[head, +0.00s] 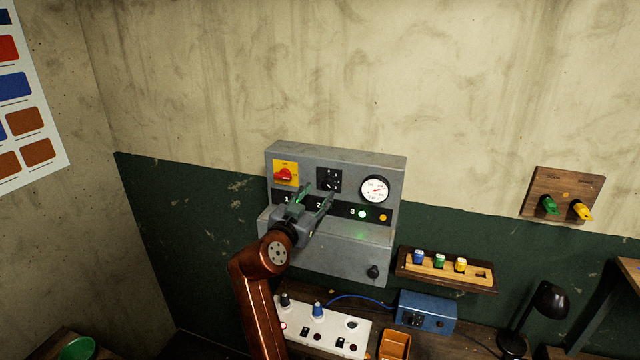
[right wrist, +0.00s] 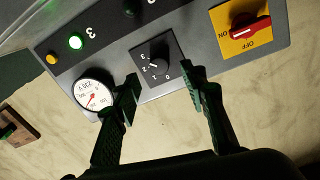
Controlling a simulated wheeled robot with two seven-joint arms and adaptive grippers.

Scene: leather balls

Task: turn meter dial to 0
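The meter dial is a black knob on a square black plate with white numbers on the grey panel (head: 385,165). In the head view the dial (head: 329,179) sits between the red switch and the round gauge, close to my right gripper (head: 316,194). In the right wrist view the dial (right wrist: 159,57) appears upside down, between the two dark fingertips of my right gripper (right wrist: 160,83). The gripper is open, with a gap on both sides of the knob. The knob's exact setting is too small to read surely. My left gripper is not in view.
A red switch (head: 284,174) on a yellow plate is left of the dial; a round gauge (head: 375,190) is right. A lit green lamp (head: 362,214) sits below the gauge. A wooden rack (head: 447,271), blue box (head: 427,312) and white switch box (head: 325,328) are lower down.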

